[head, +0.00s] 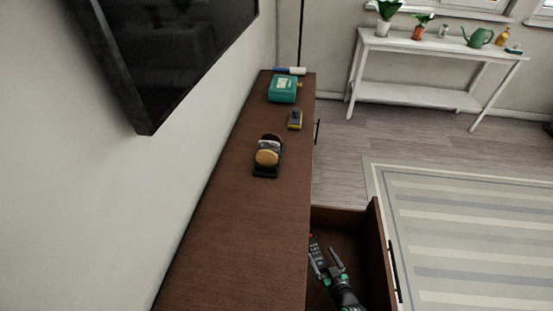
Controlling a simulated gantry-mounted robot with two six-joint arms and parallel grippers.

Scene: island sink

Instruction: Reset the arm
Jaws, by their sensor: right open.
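My right gripper (329,262) is inside or just above the open drawer (375,250) of the brown wooden cabinet (235,240). Its two fingers are spread apart. A dark remote control (316,252) lies in the drawer right by the fingertips. I cannot tell whether the fingers touch it. A small red spot shows at the remote's far end. My left gripper is not in view.
On the cabinet top are a dark stand with round items (267,157), a small yellow-and-grey block (295,120) and a teal case (282,90). A television (170,50) hangs at left. A white plant table (430,50) stands behind. The near cabinet top is clear.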

